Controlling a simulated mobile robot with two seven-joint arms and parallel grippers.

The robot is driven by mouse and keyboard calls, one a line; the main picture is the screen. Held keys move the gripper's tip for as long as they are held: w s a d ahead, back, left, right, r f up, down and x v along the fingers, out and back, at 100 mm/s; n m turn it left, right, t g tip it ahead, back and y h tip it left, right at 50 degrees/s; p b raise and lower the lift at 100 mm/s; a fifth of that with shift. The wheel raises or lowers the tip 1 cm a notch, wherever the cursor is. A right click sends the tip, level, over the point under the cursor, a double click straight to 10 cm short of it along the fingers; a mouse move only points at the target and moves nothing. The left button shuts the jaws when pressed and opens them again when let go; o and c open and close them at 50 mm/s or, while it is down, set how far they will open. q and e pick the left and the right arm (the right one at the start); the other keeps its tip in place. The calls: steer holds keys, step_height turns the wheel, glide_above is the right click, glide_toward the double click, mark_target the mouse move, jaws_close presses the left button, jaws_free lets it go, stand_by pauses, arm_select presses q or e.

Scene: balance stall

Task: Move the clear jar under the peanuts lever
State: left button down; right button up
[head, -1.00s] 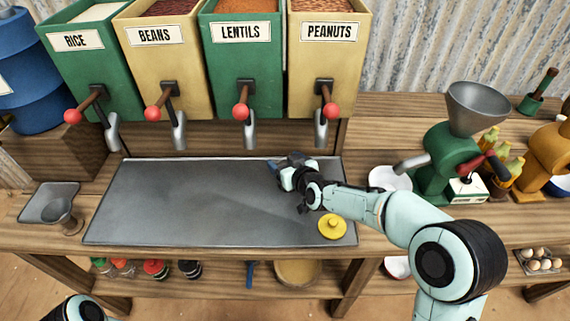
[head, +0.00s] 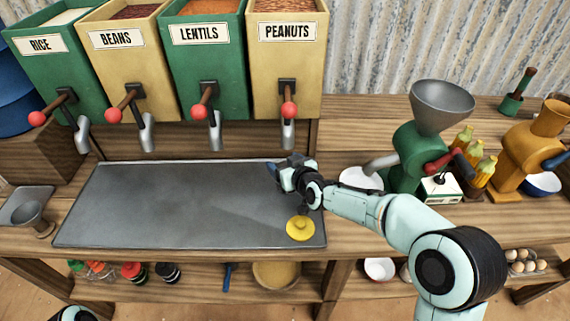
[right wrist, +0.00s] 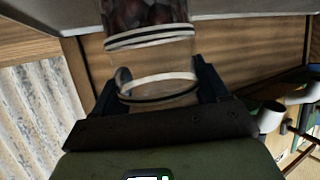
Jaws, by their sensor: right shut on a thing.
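The clear jar (right wrist: 150,52) is between the fingers of my right gripper (right wrist: 160,88) in the right wrist view. It has dark rings and dark reddish contents at its far end. In the head view my right gripper (head: 280,170) is over the back right part of the metal tray (head: 150,205), below the peanuts spout (head: 289,136). The jar cannot be made out there, and its exact place under the spout is unclear. The peanuts lever (head: 289,110), with a red knob, is on the yellow peanuts bin (head: 287,70). My left gripper is out of view.
A yellow lid (head: 300,228) lies at the tray's front right. A white bowl (head: 362,180) and a green grinder (head: 405,160) stand to the right. Lentils (head: 214,130), beans and rice spouts hang to the left. The tray's left and middle are clear.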

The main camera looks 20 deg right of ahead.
steer(key=o, duration=1.2)
steer(key=shift+o, duration=0.2)
steer(key=shift+r, duration=0.1)
steer(key=v, duration=1.3)
steer(key=shift+p, duration=0.35)
steer(key=shift+s, duration=0.1)
